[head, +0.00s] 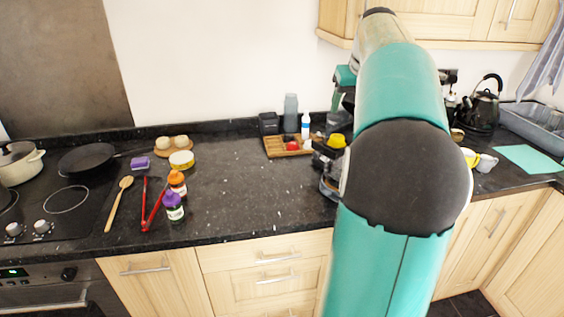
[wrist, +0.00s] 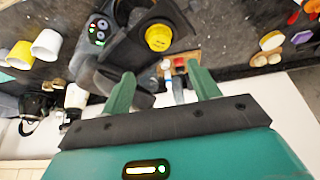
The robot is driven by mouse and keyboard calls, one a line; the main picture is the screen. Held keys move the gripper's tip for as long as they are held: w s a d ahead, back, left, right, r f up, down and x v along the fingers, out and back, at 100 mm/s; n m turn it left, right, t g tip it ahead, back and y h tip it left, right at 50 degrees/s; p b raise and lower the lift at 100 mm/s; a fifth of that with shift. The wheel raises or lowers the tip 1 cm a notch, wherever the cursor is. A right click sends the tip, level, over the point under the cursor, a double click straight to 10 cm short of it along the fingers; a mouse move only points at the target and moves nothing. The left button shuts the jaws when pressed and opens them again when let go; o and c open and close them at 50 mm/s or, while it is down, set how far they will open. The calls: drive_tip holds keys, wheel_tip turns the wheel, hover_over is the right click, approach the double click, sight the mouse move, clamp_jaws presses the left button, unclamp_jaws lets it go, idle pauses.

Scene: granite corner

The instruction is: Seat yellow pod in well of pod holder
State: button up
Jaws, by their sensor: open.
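The yellow pod (wrist: 158,37) is a short, round yellow piece on a dark part of a black machine in the wrist view. In the head view the yellow pod (head: 336,141) shows just left of my arm. The dark part around it looks like the pod holder (wrist: 183,22); its well is not clearly visible, so I cannot tell how deep the pod sits. My gripper (wrist: 160,69) is open, its two green fingers apart with nothing held between them. The pod appears beyond the fingertips.
The counter (head: 240,185) is clear left of the machine, up to red tongs (head: 153,208) and small bottles (head: 173,207).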

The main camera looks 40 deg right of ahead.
drive_tip(key=w+a+f+n, duration=0.1)
drive_tip(key=a+f+n, duration=0.1)
drive_tip(key=a, duration=1.2)
drive_tip(key=w+a+f+n, duration=0.1)
drive_tip(key=w+a, duration=0.1)
drive_tip(key=a, duration=1.2)
drive_tip(key=s+a+f+n+y, duration=0.1)
drive_tip(key=s+a+f, duration=0.5)
drive_tip(key=a, duration=0.3)
drive_tip(key=s+a+f+n+t+y, duration=0.1)
drive_tip(key=s+a+f+n, duration=0.1)
drive_tip(key=s+a+f, duration=0.4)
drive_tip(key=a+f, duration=0.1)
drive_tip(key=a, duration=0.2)
drive_tip(key=shift+s+a, duration=0.2)
drive_tip(key=shift+d, duration=0.1)
